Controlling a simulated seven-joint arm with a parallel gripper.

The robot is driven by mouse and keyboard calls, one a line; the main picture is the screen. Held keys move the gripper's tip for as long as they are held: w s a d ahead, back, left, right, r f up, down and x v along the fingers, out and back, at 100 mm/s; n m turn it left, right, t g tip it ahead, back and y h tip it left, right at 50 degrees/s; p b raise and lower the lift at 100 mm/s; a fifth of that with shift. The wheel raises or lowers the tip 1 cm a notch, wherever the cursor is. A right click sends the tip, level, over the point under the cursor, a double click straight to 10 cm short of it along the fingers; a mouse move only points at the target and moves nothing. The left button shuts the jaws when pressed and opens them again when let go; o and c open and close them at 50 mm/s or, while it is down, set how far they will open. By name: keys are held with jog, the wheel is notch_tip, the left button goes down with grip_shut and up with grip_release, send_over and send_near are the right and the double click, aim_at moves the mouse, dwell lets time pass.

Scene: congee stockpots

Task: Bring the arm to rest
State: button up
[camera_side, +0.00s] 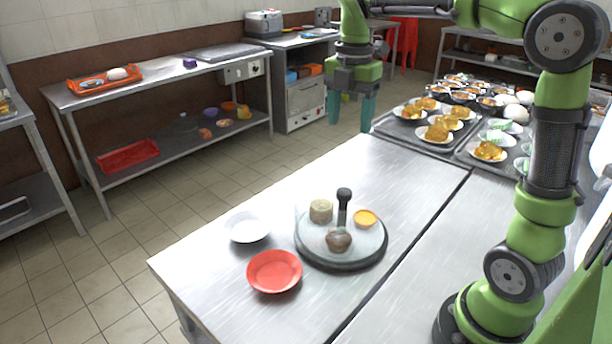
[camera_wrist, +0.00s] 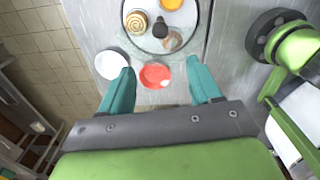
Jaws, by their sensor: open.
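My gripper (camera_side: 352,108) hangs in the air above the far part of the steel table, fingers pointing down, open and empty. In the wrist view its two teal fingers (camera_wrist: 161,88) are spread wide, and nothing is between them at their height. My green arm rises from the right and bends over to the gripper. The gripper is well above and apart from everything on the table.
A glass-lidded dish (camera_side: 341,243) with a black knob holds several food items. A white bowl (camera_side: 247,228) and red bowl (camera_side: 274,271) stand beside it. Trays of filled plates (camera_side: 437,132) lie at the back. The steel table (camera_side: 370,180) is bare between.

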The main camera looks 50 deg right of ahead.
jog(key=s+a+f+m+t+y, duration=0.1)
jog(key=s+a+f+m+t, duration=0.1)
jog(key=s+m, duration=0.4)
jog(key=s+a+f+m+t+y, duration=0.1)
jog(key=s+a+m+t, duration=0.4)
jog(key=m, duration=1.2)
jog(key=shift+s+a+f, duration=0.9)
jog(key=shift+s+a, duration=0.05)
jog(key=shift+a, duration=0.2)
